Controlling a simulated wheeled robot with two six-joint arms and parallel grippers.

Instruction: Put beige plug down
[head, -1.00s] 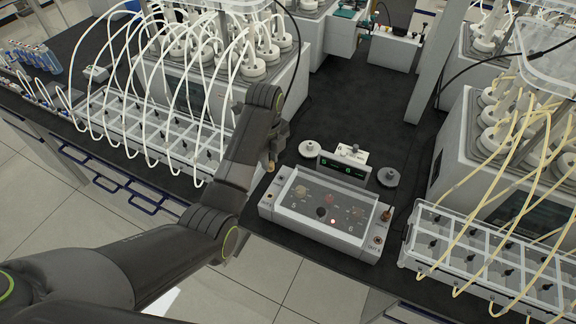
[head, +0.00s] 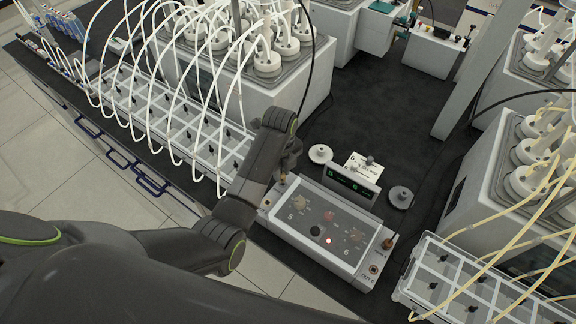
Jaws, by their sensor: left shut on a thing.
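My left gripper (head: 286,168) is shut at the left end of a grey control box, its fingers pointing down. A small beige piece, the beige plug (head: 283,180), shows at its fingertips, close above the box's back left corner. My arm hides part of it, and I cannot tell whether it touches the box. The control box (head: 325,232) has a panel with several knobs and a lit red light. A brown plug (head: 388,243) stands upright at its right end. My right gripper is not in view.
A display with green digits (head: 350,183) stands behind the box, between a white round disc (head: 320,154) and a grey one (head: 400,197). Reactor units with white tubes (head: 265,85) stand at the left, others with yellowish tubes at the right.

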